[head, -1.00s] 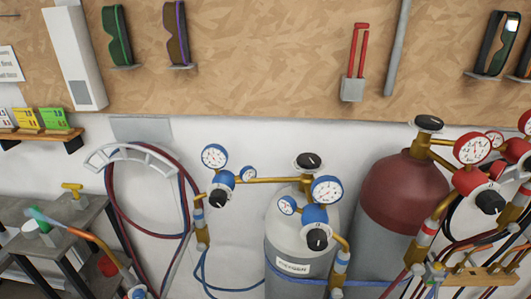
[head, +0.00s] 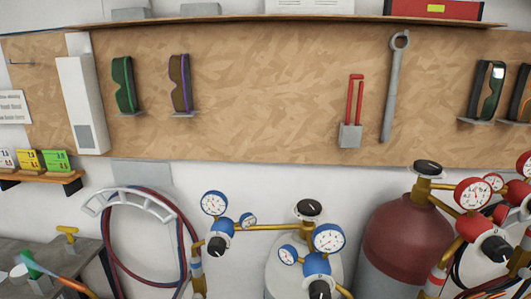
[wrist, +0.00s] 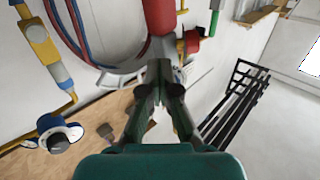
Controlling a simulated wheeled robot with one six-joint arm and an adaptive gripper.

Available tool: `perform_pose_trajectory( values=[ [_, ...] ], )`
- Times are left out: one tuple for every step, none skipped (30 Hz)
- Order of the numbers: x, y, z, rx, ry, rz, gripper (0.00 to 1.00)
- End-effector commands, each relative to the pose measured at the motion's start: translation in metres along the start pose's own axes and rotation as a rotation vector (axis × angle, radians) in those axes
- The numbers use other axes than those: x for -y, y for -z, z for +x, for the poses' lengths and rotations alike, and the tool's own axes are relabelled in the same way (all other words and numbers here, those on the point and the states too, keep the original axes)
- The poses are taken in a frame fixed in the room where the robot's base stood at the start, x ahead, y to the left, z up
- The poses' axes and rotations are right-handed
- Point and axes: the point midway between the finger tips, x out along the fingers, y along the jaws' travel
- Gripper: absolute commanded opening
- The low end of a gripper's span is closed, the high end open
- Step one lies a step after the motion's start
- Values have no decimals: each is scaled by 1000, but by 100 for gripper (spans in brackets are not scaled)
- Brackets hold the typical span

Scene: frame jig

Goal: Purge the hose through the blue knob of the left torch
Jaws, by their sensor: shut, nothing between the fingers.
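In the head view, only the slim brass tube of a torch (head: 75,286) with a blue-tinted tip shows at the lower left edge. Its body and blue knob are out of this view. My gripper (wrist: 160,70) shows in the wrist view, its dark fingers shut together and empty. Beyond its fingertips is a red cylindrical part (wrist: 159,16) with a small red knob (wrist: 191,41) beside it. I cannot tell whether these belong to the torch. I make out no blue torch knob in the wrist view. Red and blue hoses (wrist: 75,32) run left of the fingers.
A grey hose hanger (head: 128,194) holds coiled hoses on the wall. The oxygen cylinder (head: 283,277) has blue-rimmed gauges (head: 328,238); the dark red cylinder (head: 400,238) stands right. A grey bench (head: 60,252) is lower left. A dark metal rack (wrist: 240,105) shows in the wrist view.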

Motion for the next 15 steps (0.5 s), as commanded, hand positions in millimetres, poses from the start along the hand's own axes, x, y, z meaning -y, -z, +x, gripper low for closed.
perform_pose_trajectory(
  values=[
    [2,2,0,-6,2,0,0],
    [2,2,0,-6,2,0,0],
    [3,2,0,-6,2,0,0],
    [4,2,0,-6,2,0,0],
    [5,2,0,-6,2,0,0],
    [6,2,0,-6,2,0,0],
    [6,1,0,-6,2,0,0],
    [7,1,0,-6,2,0,0],
    [8,1,0,-6,2,0,0],
    [9,1,0,-6,3,0,0],
    [10,1,0,-6,3,0,0],
    [11,1,0,-6,3,0,0],
    [12,1,0,-6,3,0,0],
    [13,1,0,-5,3,0,0],
    [14,1,0,-5,3,0,0]
  ],
)
